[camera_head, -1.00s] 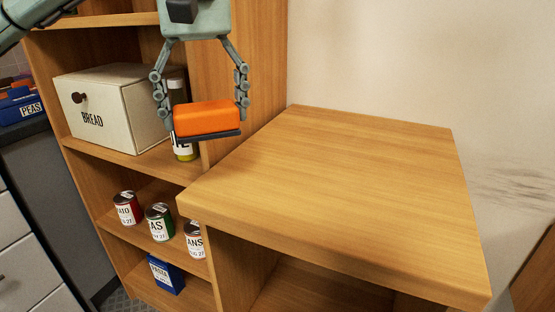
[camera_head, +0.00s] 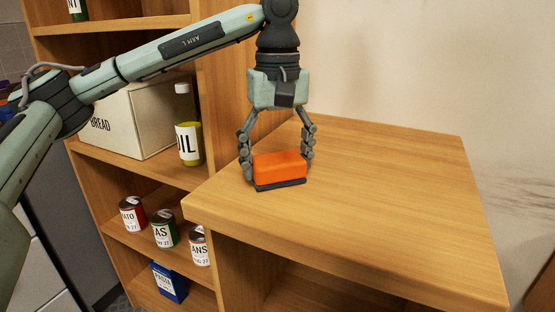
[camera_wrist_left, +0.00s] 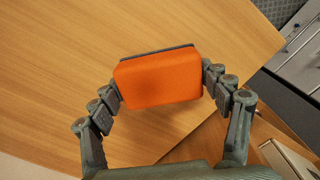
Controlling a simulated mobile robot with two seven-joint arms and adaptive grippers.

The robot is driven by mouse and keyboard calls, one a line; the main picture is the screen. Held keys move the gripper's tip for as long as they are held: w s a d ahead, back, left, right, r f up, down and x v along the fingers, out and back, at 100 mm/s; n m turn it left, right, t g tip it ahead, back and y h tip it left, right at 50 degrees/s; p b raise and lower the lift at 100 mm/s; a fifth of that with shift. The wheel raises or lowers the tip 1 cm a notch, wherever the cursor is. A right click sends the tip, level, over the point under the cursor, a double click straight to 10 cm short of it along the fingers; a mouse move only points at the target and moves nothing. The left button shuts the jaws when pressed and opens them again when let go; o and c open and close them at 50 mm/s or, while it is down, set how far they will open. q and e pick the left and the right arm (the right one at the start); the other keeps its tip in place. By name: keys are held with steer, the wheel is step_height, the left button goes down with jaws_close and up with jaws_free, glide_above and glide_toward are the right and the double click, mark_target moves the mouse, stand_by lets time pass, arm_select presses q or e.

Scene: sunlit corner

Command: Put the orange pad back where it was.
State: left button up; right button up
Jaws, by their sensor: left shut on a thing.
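The orange pad (camera_head: 280,166) is a rounded orange block with a dark grey layer along its underside. My left gripper (camera_head: 278,165) is shut on it, with one finger on each side. In the head view the pad is at the left part of the wooden top (camera_head: 375,190), near its left edge. I cannot tell whether its dark underside touches the wood. The left wrist view shows the pad (camera_wrist_left: 158,79) between the two fingers, over the wooden surface (camera_wrist_left: 60,65). My right gripper is not in view.
A shelf unit stands to the left, holding a bread box (camera_head: 135,120), an oil bottle (camera_head: 188,130), several cans such as the green one (camera_head: 163,229), and a blue box (camera_head: 169,281). The rest of the wooden top is clear. A wall rises behind it.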

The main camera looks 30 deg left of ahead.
mark_target(279, 158)
arm_select(q)
steer(key=shift+f, duration=0.2)
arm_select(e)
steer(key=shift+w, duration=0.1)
arm_select(q)
steer(key=o, duration=1.1)
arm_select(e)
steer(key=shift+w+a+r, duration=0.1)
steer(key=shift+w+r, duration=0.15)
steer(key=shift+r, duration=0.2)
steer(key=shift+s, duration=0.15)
arm_select(q)
steer(key=shift+r, duration=0.25)
step_height(279, 158, up, 2)
step_height(279, 158, up, 4)
steer(key=shift+d+r, duration=0.1)
steer(key=shift+r+p, duration=0.8)
steer(key=shift+r, duration=2.05)
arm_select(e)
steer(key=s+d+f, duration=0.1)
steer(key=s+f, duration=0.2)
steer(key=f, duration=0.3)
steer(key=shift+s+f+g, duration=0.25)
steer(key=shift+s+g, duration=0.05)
